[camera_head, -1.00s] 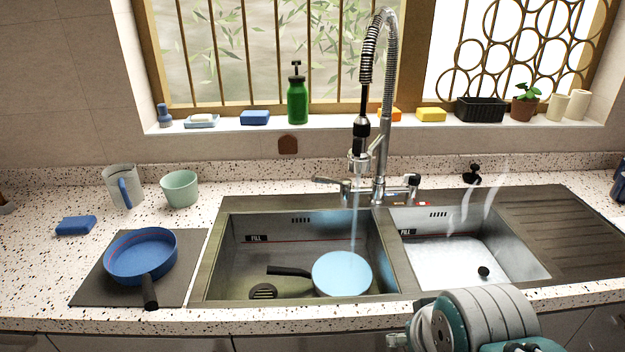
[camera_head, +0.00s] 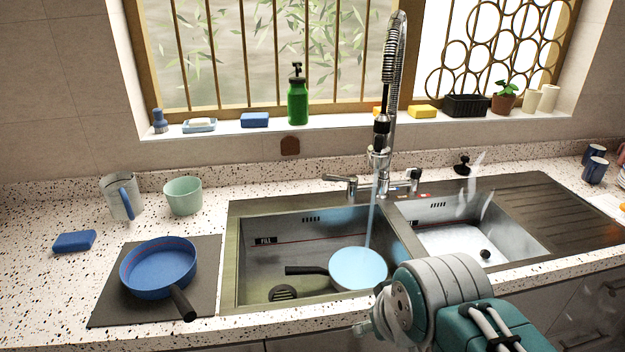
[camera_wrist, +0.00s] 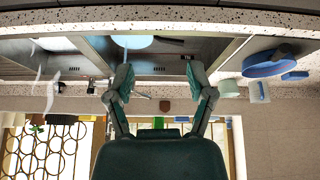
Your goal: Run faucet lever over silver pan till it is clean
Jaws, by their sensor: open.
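The pan (camera_head: 357,268) sits in the left sink basin, its black handle pointing left. Its round inside looks pale blue, and I cannot tell how clean it is. A water stream (camera_head: 372,220) falls from the tall faucet (camera_head: 383,135) onto the pan. The faucet lever (camera_head: 340,181) is at the left of the faucet base. In the wrist view, which is upside down, my gripper (camera_wrist: 161,82) is open with nothing between its fingers. The pan (camera_wrist: 133,41) shows beyond the fingers there. My gripper's fingers are hidden in the head view.
A blue pan (camera_head: 160,268) lies on a dark mat (camera_head: 112,308) at left. The right basin (camera_head: 470,240) holds foamy water with wisps of steam. A mug (camera_head: 120,197), green cup (camera_head: 183,196) and blue sponge (camera_head: 75,241) stand on the counter.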

